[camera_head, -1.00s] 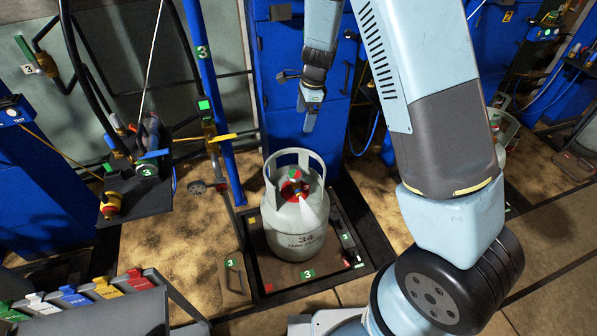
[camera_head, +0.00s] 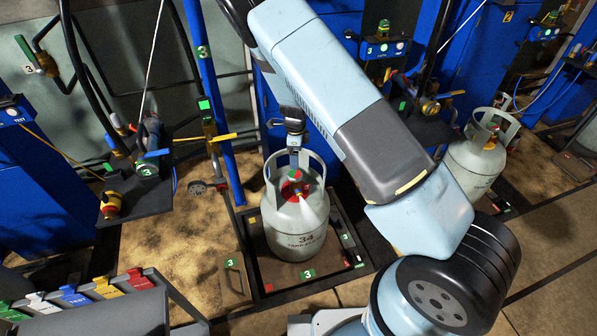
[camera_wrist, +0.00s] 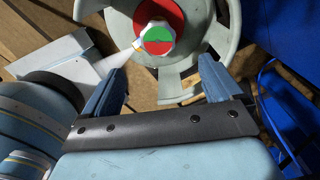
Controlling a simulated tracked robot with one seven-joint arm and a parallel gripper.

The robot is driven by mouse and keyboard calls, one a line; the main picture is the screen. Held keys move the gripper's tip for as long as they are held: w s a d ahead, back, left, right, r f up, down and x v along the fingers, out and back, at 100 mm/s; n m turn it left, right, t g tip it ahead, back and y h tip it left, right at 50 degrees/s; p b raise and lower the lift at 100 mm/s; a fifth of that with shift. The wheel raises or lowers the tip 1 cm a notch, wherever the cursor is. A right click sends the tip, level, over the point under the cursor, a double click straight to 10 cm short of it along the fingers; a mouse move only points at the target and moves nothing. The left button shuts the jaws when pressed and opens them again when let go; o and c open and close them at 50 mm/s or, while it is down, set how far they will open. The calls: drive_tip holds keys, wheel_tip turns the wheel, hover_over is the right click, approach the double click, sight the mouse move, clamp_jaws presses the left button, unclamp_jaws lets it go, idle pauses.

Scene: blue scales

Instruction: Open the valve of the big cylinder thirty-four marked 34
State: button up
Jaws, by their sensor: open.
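The big grey cylinder (camera_head: 298,238) marked 34 stands upright on a scale platform (camera_head: 262,268) in the head view. Its red valve (camera_head: 291,189) sits inside the open collar, with a white streak running down from it to the lower right. In the wrist view the valve (camera_wrist: 156,38) has a green and red face within a red ring, surrounded by the collar. My gripper (camera_wrist: 164,80) is open and empty, its fingers short of the valve in that picture. In the head view my gripper (camera_head: 294,150) is at the collar's rear edge, partly hidden; contact cannot be told.
Another grey cylinder (camera_head: 474,160) stands to the right. A black shelf (camera_head: 140,196) with valves and a blue post (camera_head: 222,150) stand to the left. A blue cabinet is behind the cylinder. A rack of coloured tags (camera_head: 75,295) is at the lower left.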

sight(297, 173)
wheel_tip(297, 173, down, 10)
drive_tip(key=shift+r, duration=0.1)
idle(0.4)
drive_tip(key=shift+r, duration=0.1)
drive_tip(key=c, duration=1)
drive_tip(key=shift+d, duration=0.25)
drive_tip(key=shift+c, duration=0.2)
drive_tip(key=shift+w+a, duration=0.1)
